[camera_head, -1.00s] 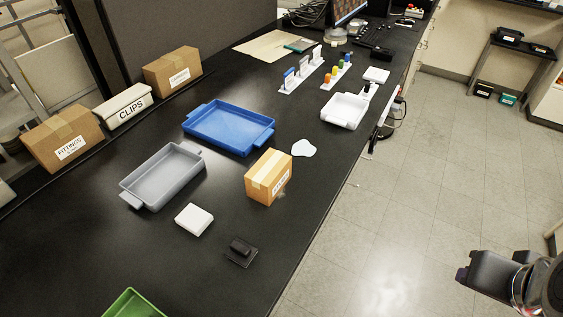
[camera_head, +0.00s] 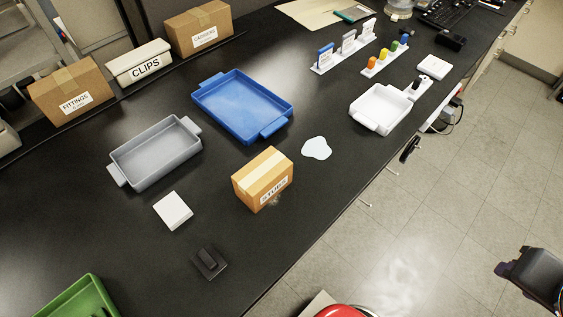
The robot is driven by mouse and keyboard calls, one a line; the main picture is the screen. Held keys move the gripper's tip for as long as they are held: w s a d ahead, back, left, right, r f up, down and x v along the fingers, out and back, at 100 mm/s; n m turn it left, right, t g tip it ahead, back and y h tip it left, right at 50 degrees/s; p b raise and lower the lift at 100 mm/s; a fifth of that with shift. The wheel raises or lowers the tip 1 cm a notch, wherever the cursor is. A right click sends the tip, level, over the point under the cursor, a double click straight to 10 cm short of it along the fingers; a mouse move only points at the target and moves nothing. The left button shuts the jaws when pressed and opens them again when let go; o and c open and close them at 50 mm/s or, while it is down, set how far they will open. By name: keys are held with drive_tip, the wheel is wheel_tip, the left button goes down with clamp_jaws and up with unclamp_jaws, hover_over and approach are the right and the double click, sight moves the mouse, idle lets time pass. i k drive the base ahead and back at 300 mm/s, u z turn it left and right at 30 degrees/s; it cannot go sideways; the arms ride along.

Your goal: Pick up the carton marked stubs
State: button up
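The carton marked stubs (camera_head: 262,180) is a small tan cardboard box with a pale tape strip on top and a white label reading STUBS on its front side. It stands upright on the black bench, near the bench's right edge. My gripper (camera_head: 534,279) shows partly at the lower right, dark and cut off by the picture edge. It is out over the floor, well apart from the carton. Its fingers are not clear enough to tell open from shut.
A blue tray (camera_head: 285,122), a grey tray (camera_head: 116,173), a white box (camera_head: 173,210) and a small black block (camera_head: 209,262) surround the carton. A pale puddle-like patch (camera_head: 316,148) lies right of it. A green tray (camera_head: 72,303) is at the lower left.

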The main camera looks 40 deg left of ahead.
sight(262, 178)
drive_tip(key=i, duration=1.6)
drive_tip(key=u, duration=3.55)
